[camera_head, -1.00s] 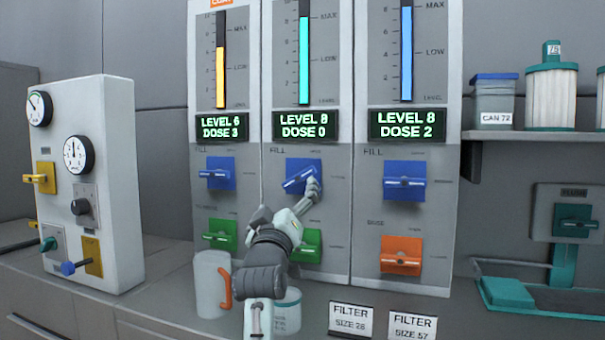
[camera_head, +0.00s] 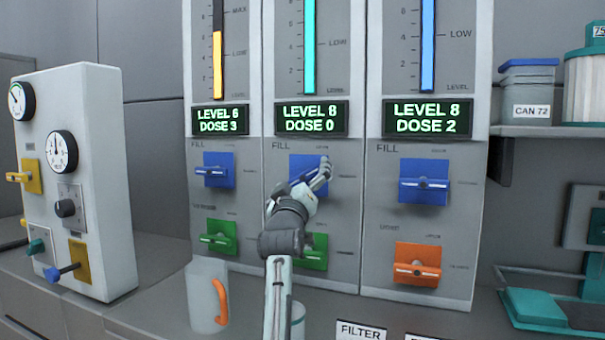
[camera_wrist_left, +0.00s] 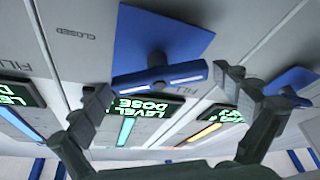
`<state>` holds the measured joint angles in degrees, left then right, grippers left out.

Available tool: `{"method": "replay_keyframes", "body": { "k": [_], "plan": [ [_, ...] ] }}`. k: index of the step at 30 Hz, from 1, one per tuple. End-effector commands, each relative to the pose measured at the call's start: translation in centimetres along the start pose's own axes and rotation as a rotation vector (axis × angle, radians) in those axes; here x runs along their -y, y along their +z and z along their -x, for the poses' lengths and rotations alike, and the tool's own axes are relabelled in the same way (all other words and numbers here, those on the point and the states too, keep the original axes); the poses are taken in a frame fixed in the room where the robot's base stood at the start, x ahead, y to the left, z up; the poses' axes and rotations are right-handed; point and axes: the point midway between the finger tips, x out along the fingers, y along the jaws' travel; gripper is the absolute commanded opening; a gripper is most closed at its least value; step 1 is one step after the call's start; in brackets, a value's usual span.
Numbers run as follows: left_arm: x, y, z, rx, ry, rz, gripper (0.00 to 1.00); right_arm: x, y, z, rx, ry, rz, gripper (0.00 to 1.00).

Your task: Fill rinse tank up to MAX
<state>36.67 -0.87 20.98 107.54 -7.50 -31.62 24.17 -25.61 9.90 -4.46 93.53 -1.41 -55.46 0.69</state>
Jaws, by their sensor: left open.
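Three panels carry gauges, displays and FILL valves; the frames do not show which is the rinse tank. The middle display (camera_head: 312,117) reads LEVEL 8, DOSE 0, and its cyan gauge bar (camera_head: 309,50) runs off the top of the head view. My left gripper (camera_head: 320,175) is at the middle blue FILL valve (camera_head: 300,165), partly hiding it. In the left wrist view my left gripper (camera_wrist_left: 164,88) is open, with its fingers around the ends of the blue handle (camera_wrist_left: 150,80). Whether they touch it is unclear. My right gripper is not in view.
The left display (camera_head: 221,118) reads LEVEL 6, DOSE 3; the right one (camera_head: 421,118) LEVEL 8, DOSE 2. Green valves (camera_head: 219,238) and an orange valve (camera_head: 417,264) sit lower. A gauge box (camera_head: 95,180) stands left.

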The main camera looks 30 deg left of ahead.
Motion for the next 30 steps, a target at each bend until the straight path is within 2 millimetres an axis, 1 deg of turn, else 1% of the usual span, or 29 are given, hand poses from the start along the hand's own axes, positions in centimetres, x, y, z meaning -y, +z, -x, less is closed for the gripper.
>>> {"method": "replay_keyframes", "body": {
  "k": [3, 9, 10, 20, 26, 30],
  "plan": [
    [0.04, 0.03, -0.49, 0.001, -0.001, 0.0, 1.0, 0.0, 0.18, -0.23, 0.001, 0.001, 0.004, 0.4],
    [0.05, 0.04, -0.5, 0.001, -0.001, 0.0, 1.0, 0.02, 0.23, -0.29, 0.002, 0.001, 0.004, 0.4],
    [0.05, 0.04, -0.5, 0.001, -0.001, 0.0, 0.99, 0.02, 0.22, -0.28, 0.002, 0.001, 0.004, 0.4],
    [0.04, 0.05, -0.48, 0.001, -0.001, -0.001, 0.58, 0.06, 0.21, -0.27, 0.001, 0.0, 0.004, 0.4],
    [0.06, 0.02, -0.49, 0.001, 0.005, -0.017, 0.57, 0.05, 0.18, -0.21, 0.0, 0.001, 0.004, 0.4],
    [0.06, 0.0, -0.51, 0.002, 0.023, -0.064, 0.57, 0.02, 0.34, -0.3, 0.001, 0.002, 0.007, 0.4]
  ]
}}
